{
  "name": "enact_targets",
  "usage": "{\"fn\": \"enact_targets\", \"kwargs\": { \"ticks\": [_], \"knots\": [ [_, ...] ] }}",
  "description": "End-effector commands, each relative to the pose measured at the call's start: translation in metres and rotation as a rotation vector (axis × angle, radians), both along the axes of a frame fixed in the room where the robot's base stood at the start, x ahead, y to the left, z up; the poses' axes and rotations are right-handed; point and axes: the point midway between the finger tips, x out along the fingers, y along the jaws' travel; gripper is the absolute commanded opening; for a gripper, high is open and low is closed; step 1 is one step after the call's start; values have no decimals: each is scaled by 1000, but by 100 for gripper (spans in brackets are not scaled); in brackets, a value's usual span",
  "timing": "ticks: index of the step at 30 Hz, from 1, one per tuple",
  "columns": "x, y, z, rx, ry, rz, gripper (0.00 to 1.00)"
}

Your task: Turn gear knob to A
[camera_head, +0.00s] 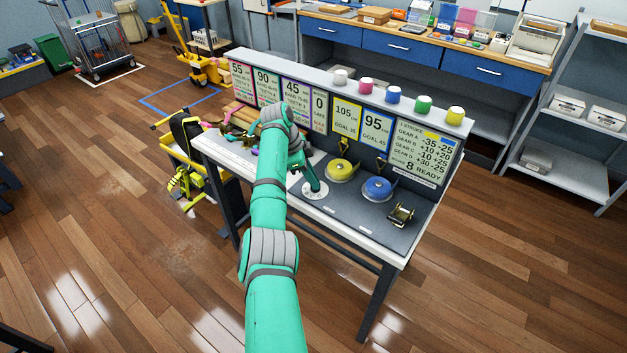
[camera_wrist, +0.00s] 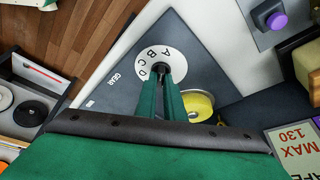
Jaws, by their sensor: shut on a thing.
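The gear dial (camera_wrist: 176,57) is a white disc lettered A, B, C, D on a dark plate marked GEAR. My gripper (camera_wrist: 161,78) comes down over the middle of the dial in the wrist view, its green fingers shut on the small dark gear knob (camera_wrist: 160,68). The fingers cover most of the knob, and I cannot tell which letter it points to. In the head view, the dial (camera_head: 307,193) lies on the bench top, and my gripper (camera_head: 314,188) stands over it, partly behind my arm.
A purple knob (camera_wrist: 277,20) is nearby in the wrist view. A sign panel (camera_head: 425,155) rises along the bench's back.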

Motion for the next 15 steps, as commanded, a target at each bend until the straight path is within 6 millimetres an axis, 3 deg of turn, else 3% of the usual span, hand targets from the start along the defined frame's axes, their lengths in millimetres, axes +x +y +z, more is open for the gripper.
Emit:
{"fn": "enact_targets", "kwargs": {
  "ticks": [15],
  "knots": [
    [0,0,-1,1,2,-119,0]
  ]
}}
